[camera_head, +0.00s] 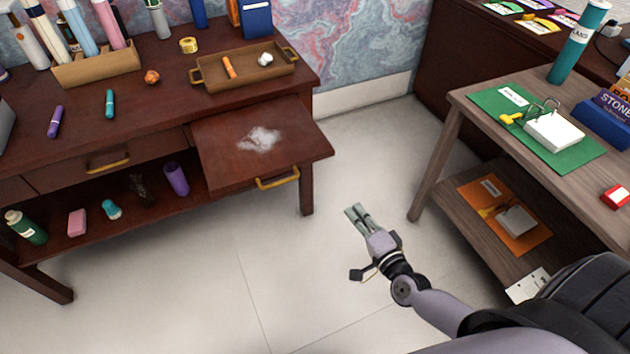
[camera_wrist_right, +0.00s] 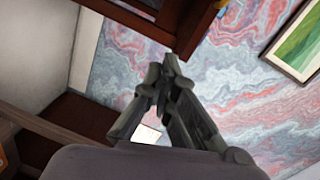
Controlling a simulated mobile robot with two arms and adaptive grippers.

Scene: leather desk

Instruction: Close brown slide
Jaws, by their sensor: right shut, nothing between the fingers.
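The brown slide (camera_head: 222,158) is a flat dark-wood board pulled out from the front of the desk (camera_head: 100,110). It has a brass handle (camera_head: 278,178) on its front edge and a white powdery patch (camera_head: 260,139) on top. My right gripper (camera_head: 356,211) is shut and empty over the open floor, to the right of and nearer than the handle, apart from it. In the right wrist view, the shut fingers (camera_wrist_right: 168,66) point up toward dark reddish wood at the top; I cannot tell which part that is. My left gripper is out of view.
A tray (camera_head: 208,86) and several bottles stand on the desk. A purple cylinder (camera_head: 176,179) and other items lie on its lower shelf. A grey wooden table (camera_head: 470,112) with clipboards stands at the right. The pale floor (camera_head: 290,265) between is clear.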

